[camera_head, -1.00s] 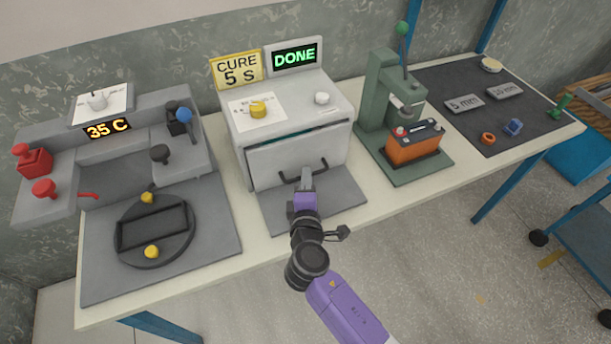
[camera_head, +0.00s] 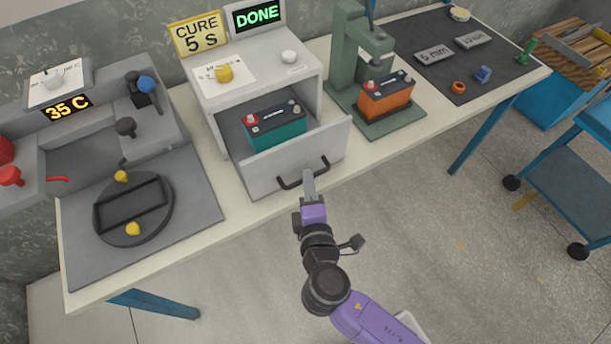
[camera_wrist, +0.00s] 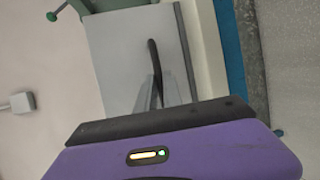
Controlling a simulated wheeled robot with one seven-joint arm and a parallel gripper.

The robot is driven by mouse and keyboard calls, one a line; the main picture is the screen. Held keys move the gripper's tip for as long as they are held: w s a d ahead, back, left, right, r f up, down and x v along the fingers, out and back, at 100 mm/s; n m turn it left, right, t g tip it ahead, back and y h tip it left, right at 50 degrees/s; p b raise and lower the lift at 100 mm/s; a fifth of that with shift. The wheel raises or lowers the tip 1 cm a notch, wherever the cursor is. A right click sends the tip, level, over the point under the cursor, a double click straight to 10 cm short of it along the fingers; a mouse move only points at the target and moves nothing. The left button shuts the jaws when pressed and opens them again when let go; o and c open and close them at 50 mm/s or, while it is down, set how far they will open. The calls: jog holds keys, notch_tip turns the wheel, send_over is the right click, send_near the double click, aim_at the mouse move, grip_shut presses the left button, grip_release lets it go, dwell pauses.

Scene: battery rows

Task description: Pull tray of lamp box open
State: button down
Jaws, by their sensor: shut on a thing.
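The lamp box (camera_head: 262,66) is a white cabinet on the bench with a "CURE 5 S" sign (camera_head: 198,34) and a green "DONE" display (camera_head: 257,15) on top. Its tray (camera_head: 262,173) is pulled well out toward me. A teal battery (camera_head: 276,127) with a red terminal cap lies in the tray. My gripper (camera_head: 309,182) is shut on the dark tray handle (camera_head: 290,181) at the tray's front. In the wrist view the handle (camera_wrist: 153,62) stands between the fingers (camera_wrist: 165,92) against the pale tray front.
Left of the box is a grey station (camera_head: 150,235) with a round black fixture and a "35 C" display. To the right, a green press (camera_head: 350,60) holds an orange battery (camera_head: 386,97). A dark mat (camera_head: 440,80) carries small parts. Floor in front is free.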

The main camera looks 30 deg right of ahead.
jog(key=c, duration=1.5)
grip_release()
jog(key=b+v, duration=0.1)
jog(key=v, duration=0.6)
jog(key=shift+s+a, duration=0.15)
jog(key=shift+s, duration=0.25)
